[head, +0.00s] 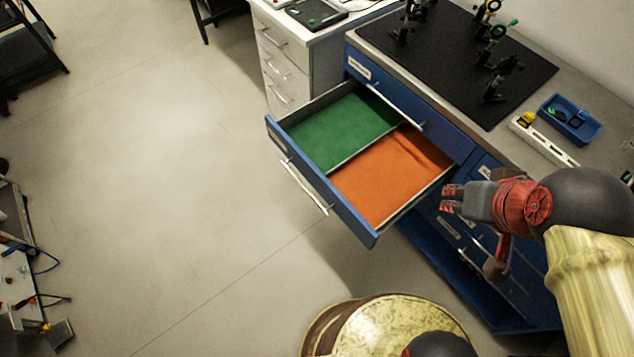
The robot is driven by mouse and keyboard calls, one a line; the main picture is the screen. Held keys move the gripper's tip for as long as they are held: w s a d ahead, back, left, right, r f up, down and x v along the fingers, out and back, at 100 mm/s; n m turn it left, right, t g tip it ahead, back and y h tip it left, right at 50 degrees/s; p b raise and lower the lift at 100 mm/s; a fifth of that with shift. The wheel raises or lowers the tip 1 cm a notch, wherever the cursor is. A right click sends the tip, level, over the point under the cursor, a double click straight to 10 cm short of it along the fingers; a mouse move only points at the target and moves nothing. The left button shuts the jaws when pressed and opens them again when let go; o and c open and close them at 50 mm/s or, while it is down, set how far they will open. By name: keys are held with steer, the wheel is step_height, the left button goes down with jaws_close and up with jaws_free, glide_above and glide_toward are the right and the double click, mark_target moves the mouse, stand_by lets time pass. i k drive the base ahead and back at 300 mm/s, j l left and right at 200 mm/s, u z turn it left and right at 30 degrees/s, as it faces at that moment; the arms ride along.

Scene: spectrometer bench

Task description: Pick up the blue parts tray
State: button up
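The blue parts tray (579,126) sits on the grey bench top at the right, beside a long white rail. It is a shallow open box with a few small green and dark parts in it. My gripper (449,199) is in front of the bench, to the lower left of the tray and well apart from it. Its red-tipped fingers point left, near the right end of the open drawer. I see no object in the gripper. The fingers are seen too small and from the side to tell whether they are open or shut.
A blue drawer (322,190) stands pulled out, with one green and one orange compartment. A black breadboard (455,55) with several optic mounts covers the back of the bench. The white rail (545,141) lies left of the tray.

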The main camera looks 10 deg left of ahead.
mark_target(585, 133)
steer(key=i+l+z, duration=0.3)
steer(key=l, duration=0.25)
steer(key=i+l+z, duration=0.3)
steer(key=i+l, duration=0.15)
